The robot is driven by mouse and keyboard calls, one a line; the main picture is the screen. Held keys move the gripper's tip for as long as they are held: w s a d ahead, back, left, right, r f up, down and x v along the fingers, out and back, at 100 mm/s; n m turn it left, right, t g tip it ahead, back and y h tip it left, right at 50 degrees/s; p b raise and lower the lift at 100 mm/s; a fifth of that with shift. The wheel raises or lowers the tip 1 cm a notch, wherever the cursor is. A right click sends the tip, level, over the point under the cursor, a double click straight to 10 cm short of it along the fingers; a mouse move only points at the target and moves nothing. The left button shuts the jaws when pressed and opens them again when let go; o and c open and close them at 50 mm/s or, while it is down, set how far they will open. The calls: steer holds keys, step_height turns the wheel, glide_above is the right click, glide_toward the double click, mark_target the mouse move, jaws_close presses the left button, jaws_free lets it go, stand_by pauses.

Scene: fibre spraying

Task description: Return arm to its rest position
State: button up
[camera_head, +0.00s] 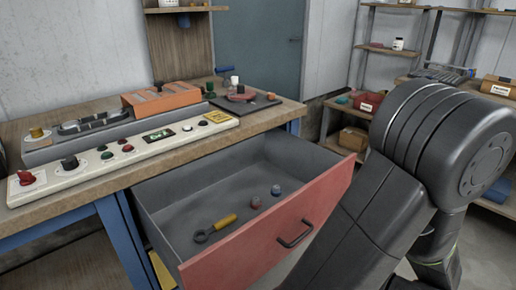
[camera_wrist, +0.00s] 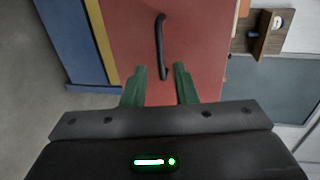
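My arm (camera_head: 410,165), dark grey, fills the right side of the head view, in front of the workbench. The gripper is hidden in the head view. The drawer, with its red front (camera_head: 265,240) and handle (camera_head: 295,234), stands pulled open from the bench.
The drawer's grey floor (camera_head: 190,195) holds a yellow-handled tool (camera_head: 215,228) and small capped items (camera_head: 275,190). The bench carries a white control panel (camera_head: 130,150) and an orange block (camera_head: 162,98). Shelves (camera_head: 345,110) with bins stand at the back right, behind my arm.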

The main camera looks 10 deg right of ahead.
mark_target(298, 239)
steer(key=b+x, duration=0.1)
steer(key=x, duration=0.9)
steer(key=shift+w+a, duration=0.15)
steer(key=shift+w, duration=0.1)
steer(key=shift+f, duration=0.1)
